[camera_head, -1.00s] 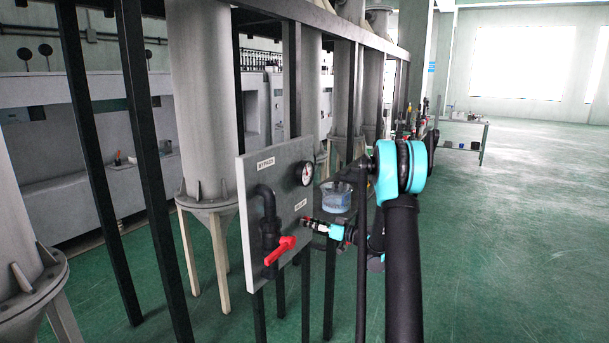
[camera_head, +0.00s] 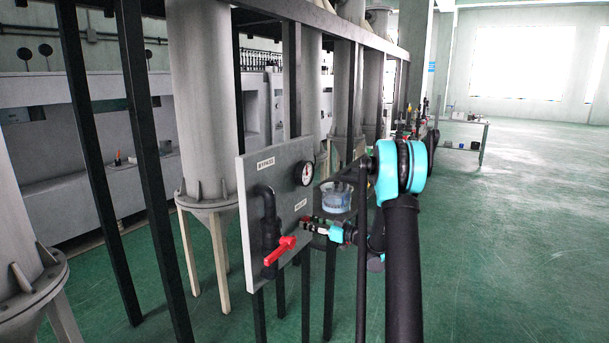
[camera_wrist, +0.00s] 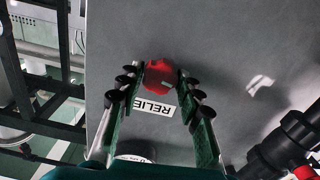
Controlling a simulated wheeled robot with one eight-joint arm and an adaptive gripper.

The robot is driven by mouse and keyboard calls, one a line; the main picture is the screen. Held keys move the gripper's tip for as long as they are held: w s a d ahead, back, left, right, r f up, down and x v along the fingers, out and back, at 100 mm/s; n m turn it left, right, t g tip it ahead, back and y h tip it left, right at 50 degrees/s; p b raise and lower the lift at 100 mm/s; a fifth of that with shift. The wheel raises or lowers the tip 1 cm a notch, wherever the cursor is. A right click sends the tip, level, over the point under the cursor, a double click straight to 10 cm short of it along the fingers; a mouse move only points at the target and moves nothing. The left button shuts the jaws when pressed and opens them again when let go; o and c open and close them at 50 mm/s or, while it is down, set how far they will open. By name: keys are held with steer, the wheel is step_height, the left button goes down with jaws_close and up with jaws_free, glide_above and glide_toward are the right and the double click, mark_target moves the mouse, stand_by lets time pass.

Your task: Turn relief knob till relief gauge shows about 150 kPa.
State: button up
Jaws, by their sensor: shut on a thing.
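The red relief knob (camera_wrist: 160,77) sits on the grey panel (camera_head: 250,190). In the wrist view my gripper (camera_wrist: 157,80) has one finger on each side of the knob and is shut on it. The "RELIEF" label (camera_wrist: 154,106) lies beside the knob, partly covered by a finger. In the head view my gripper (camera_head: 310,222) reaches the panel's lower right, and the knob is mostly hidden there. The round relief gauge (camera_head: 304,174) is above it on the panel, with a white face and dark rim. Its needle is too small to read. In the wrist view the gauge (camera_wrist: 135,152) is only partly in frame.
A black bypass pipe with a red lever handle (camera_head: 279,251) stands out from the panel left of my gripper. A clear container with bluish liquid (camera_head: 336,197) is behind the arm. Dark posts (camera_head: 152,180) stand around the panel. The green floor at right is open.

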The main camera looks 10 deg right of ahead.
steer(key=shift+n, duration=1.7)
steer(key=shift+n, duration=1.7)
steer(key=shift+n, duration=1.7)
